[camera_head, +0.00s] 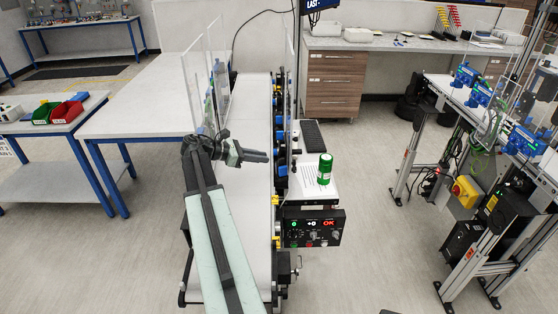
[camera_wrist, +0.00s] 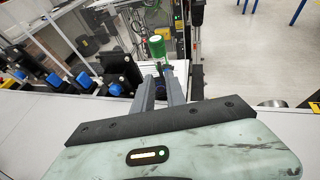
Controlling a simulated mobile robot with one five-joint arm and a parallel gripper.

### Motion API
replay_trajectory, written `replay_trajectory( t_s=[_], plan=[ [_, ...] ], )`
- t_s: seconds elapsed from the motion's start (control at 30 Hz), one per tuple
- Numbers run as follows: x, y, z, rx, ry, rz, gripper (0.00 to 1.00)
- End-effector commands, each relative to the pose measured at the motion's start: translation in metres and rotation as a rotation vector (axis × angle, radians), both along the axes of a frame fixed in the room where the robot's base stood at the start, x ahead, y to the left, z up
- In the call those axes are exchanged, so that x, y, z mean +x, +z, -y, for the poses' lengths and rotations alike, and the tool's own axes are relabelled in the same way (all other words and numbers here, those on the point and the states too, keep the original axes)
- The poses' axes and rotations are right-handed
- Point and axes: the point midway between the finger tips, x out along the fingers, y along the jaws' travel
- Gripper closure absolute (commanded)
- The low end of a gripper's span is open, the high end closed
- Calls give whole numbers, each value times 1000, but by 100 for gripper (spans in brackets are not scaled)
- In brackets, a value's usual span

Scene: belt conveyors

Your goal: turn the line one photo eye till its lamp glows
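My gripper (camera_head: 264,156) is above the white belt (camera_head: 259,215) of the near conveyor, with its fingers pointing right toward the belt's side rail. In the wrist view the two grey fingers (camera_wrist: 164,82) stand apart with a narrow gap, and I see nothing held. Small blue and black devices (camera_head: 281,170) line the rail just beyond the fingertips. They also show in the wrist view as blue knobs (camera_wrist: 84,78) beside a black block (camera_wrist: 119,68). I cannot tell which of these is the line one photo eye, and I cannot make out its lamp.
A green cylinder (camera_head: 325,168) stands on a white shelf right of the belt. A clear panel (camera_head: 205,85) stands left of the belt. Another line with blue devices (camera_head: 480,95) is at right.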

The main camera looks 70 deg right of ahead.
Motion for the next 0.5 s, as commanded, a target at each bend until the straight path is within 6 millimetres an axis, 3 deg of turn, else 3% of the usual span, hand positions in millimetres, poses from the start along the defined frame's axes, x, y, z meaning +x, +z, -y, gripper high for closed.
replay_trajectory(
  t_s=[0.5],
  plan=[
    [-46,-31,38,0,10,3,84]
  ],
)
